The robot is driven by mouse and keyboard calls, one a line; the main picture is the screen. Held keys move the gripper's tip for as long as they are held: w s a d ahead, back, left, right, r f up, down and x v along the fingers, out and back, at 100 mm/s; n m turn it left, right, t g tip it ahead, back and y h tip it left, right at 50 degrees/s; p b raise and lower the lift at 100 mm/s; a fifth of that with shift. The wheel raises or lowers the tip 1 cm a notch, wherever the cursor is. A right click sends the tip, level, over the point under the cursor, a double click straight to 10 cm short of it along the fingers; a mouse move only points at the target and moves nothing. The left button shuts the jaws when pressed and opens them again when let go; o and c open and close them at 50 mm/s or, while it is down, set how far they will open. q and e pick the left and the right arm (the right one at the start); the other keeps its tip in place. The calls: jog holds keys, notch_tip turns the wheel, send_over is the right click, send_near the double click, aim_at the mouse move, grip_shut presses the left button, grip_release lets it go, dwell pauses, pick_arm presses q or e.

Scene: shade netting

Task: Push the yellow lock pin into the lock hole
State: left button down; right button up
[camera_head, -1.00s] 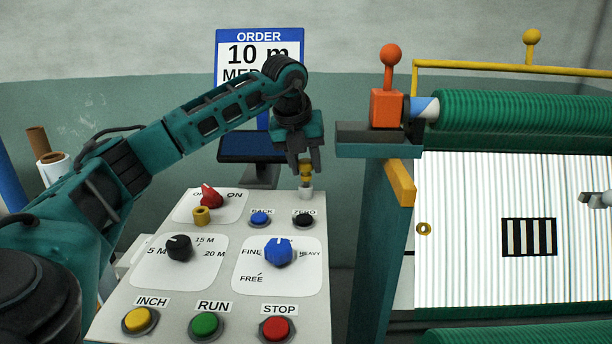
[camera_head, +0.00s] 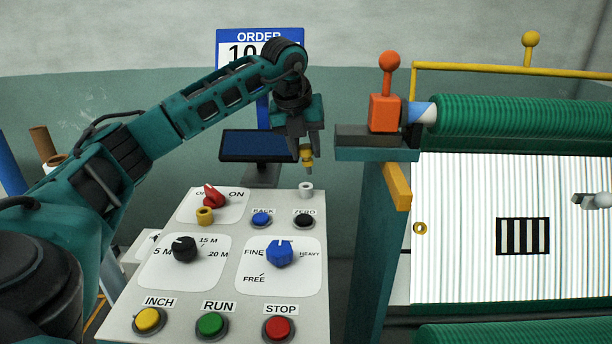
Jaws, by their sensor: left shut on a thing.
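My left gripper (camera_head: 303,148) is shut on the yellow lock pin (camera_head: 306,158). The pin points down, and the fingers hide its upper part. It hangs above a short white socket (camera_head: 306,190) at the back right of the control panel, with a gap between them. A brass collar (camera_head: 204,215) with a dark opening stands on the panel just below the red OFF/ON knob (camera_head: 213,198). It looks like the lock hole. Another brass ring (camera_head: 421,228) sits at the left edge of the striped sheet.
The panel (camera_head: 226,262) carries black and blue knobs and several push buttons. A dark screen (camera_head: 256,146) stands behind it. A teal post (camera_head: 376,240) and an orange lever block (camera_head: 385,113) stand to the right, beside the green roll (camera_head: 520,114).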

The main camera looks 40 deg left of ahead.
aim_at(305, 146)
pick_arm(q)
jog(key=shift+r, duration=2.05)
